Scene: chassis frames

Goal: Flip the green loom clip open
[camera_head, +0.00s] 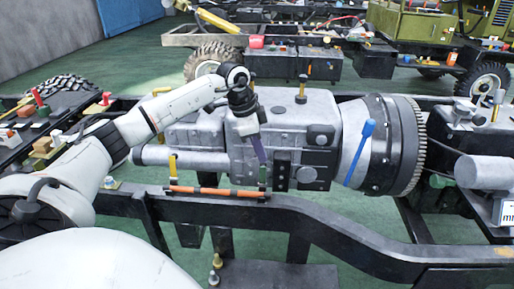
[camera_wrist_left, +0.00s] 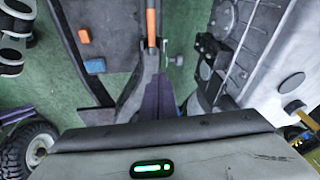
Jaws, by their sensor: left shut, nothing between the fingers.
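The green loom clip (camera_head: 262,176) stands at the right end of an orange loom (camera_head: 220,192) on the near frame rail. It looks small and upright, and I cannot tell its lid position. My left gripper (camera_head: 262,160) points down just above the clip, its purple fingers shut and empty. The gap between fingertips and clip is too small to judge. In the left wrist view the shut fingers (camera_wrist_left: 158,88) point towards the orange loom (camera_wrist_left: 151,25); the green clip cannot be made out there. My right gripper is not in view.
A yellow clip (camera_head: 173,166) stands at the loom's left end. The grey gearbox (camera_head: 210,140) rises close behind the gripper. A blue-handled tool (camera_head: 360,152) leans on the bell housing to the right. The black frame rail (camera_head: 320,222) runs along the front.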

